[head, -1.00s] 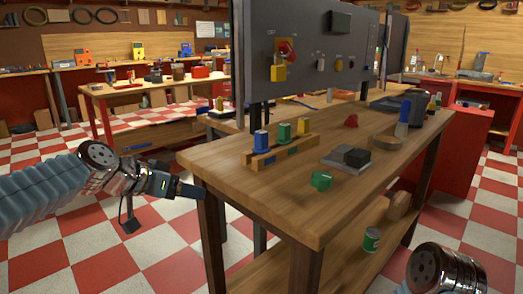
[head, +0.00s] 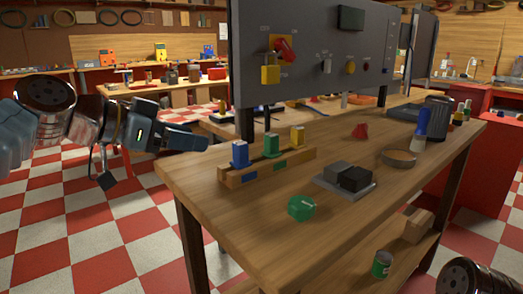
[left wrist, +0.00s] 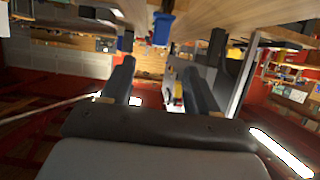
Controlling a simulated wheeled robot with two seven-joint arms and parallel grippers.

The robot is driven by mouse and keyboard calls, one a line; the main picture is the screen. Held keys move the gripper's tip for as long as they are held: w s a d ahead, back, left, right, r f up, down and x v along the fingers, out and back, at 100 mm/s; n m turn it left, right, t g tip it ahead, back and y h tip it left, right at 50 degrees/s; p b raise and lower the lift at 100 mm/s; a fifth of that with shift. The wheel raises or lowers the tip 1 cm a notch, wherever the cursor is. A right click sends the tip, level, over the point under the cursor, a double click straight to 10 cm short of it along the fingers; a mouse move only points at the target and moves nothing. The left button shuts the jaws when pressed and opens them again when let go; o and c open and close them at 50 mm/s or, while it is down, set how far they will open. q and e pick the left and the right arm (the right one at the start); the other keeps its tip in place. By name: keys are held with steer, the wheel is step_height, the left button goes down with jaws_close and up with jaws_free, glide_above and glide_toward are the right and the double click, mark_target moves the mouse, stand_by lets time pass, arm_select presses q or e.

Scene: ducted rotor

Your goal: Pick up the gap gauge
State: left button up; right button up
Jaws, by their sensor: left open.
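No label shows which thing is the gap gauge. A wooden rack (head: 268,168) on the near left of the workbench holds a blue piece (head: 240,154), a green piece (head: 272,145) and a yellow piece (head: 297,135), all upright. My left gripper (head: 203,143) is open and empty, left of the rack and apart from it, at the bench's left edge. In the left wrist view, its open jaws (left wrist: 160,75) frame empty space, and a blue thing (left wrist: 162,28) shows beyond them. My right gripper is out of view; only part of my right arm shows at bottom right.
The workbench (head: 240,205) also bears a green block (head: 301,207), a dark block on a grey plate (head: 345,180), a red piece (head: 360,131), a round wooden ring (head: 398,158) and a blue-handled brush (head: 422,125). A grey panel (head: 310,55) stands behind the rack.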

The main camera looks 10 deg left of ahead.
mark_target(247, 147)
arm_select(q)
steer(key=x, duration=0.9)
steer(key=shift+w+d+r+p, duration=0.1)
steer(key=shift+w+r+p, duration=0.1)
steer(key=shift+p, duration=0.15)
steer(key=p+x, duration=0.1)
steer(key=x, duration=0.4)
steer(key=shift+d, duration=0.1)
steer(key=shift+c, duration=0.2)
steer(key=c, duration=1)
